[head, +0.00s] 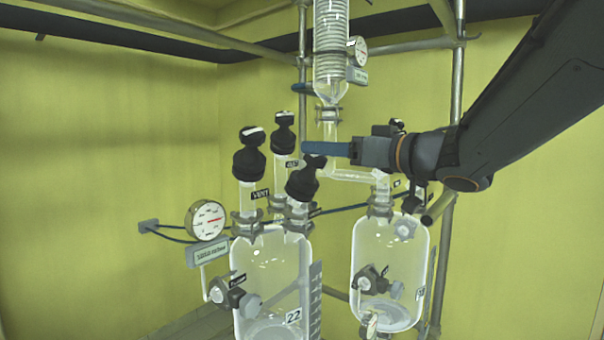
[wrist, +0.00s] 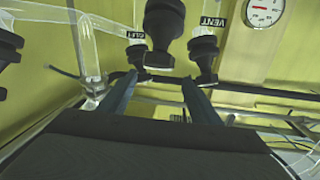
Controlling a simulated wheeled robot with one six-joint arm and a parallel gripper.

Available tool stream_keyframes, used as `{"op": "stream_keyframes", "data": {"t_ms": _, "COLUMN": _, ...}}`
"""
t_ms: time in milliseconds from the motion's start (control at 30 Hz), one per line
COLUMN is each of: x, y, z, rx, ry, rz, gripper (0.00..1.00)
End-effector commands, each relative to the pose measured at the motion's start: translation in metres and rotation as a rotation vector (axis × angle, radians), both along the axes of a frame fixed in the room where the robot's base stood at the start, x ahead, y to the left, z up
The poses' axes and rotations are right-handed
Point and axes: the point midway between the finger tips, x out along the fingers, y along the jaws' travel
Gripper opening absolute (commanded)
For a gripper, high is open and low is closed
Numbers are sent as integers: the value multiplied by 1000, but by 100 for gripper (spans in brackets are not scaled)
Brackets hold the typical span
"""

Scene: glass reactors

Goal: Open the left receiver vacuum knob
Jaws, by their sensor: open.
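The left glass receiver (head: 270,275) bears a "22" tag. Three black knobs stand on its necks: one by a VENT tag (head: 249,160), one behind (head: 284,135), and a tilted front one (head: 303,182). A side valve knob (head: 225,292) sits on its left wall beside a small tag too small to read; I cannot tell which knob is the vacuum one. My gripper (head: 308,148) points left, just above the front knob. In the wrist view my gripper (wrist: 160,80) is open, with a black knob (wrist: 165,25) beyond and between its fingers. No grip shows.
A right glass vessel (head: 390,260) stands under my arm, with its own side valve (head: 372,280). A round gauge (head: 206,219) is at left. A coiled condenser (head: 331,45) hangs above my gripper. Metal frame poles (head: 458,90) stand behind. Free room lies at the far left.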

Motion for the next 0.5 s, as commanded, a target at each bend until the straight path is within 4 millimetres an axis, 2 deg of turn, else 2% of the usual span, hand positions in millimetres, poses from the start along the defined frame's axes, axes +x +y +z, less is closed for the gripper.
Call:
{"op": "stream_keyframes", "data": {"t_ms": 33, "x": 4, "y": 0, "z": -13, "rx": 0, "ry": 0, "rz": 0, "gripper": 57}}
{"op": "stream_keyframes", "data": {"t_ms": 133, "x": 6, "y": 0, "z": -21, "rx": 0, "ry": 0, "rz": 1, "gripper": 57}}
{"op": "stream_keyframes", "data": {"t_ms": 333, "x": 10, "y": 4, "z": -24, "rx": 1, "ry": 1, "rz": 2, "gripper": 57}}
{"op": "stream_keyframes", "data": {"t_ms": 500, "x": 25, "y": 21, "z": -24, "rx": 2, "ry": 3, "rz": 4, "gripper": 57}}
